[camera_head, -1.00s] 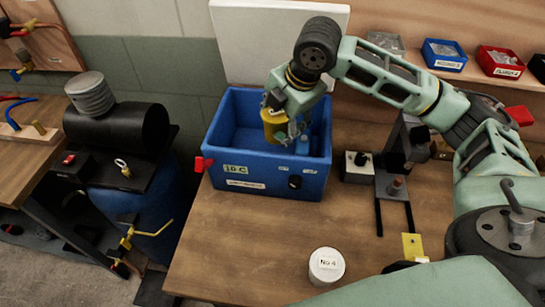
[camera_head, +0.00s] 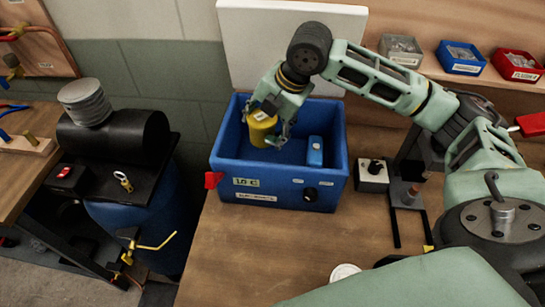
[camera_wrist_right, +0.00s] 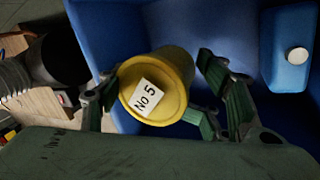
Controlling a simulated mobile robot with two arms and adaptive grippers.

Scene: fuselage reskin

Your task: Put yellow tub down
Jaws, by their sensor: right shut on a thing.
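The yellow tub (camera_head: 262,127) is inside the blue bin (camera_head: 276,189), in its left part. Its lid carries a label "No 5", which shows in the right wrist view (camera_wrist_right: 148,97). My right gripper (camera_head: 273,124) reaches down into the bin and is shut on the tub; its fingers (camera_wrist_right: 165,105) stand around the tub in the right wrist view. The tub's lower end is partly hidden, and I cannot tell whether it touches the bin's floor. My left gripper is not in view.
A small blue bottle (camera_head: 315,151) stands in the right part of the bin, also in the right wrist view (camera_wrist_right: 290,50). A small box with a black knob (camera_head: 373,174) is right of the bin. A white lid (camera_head: 345,272) is near the front. The wooden tabletop (camera_head: 250,260) before the bin is clear.

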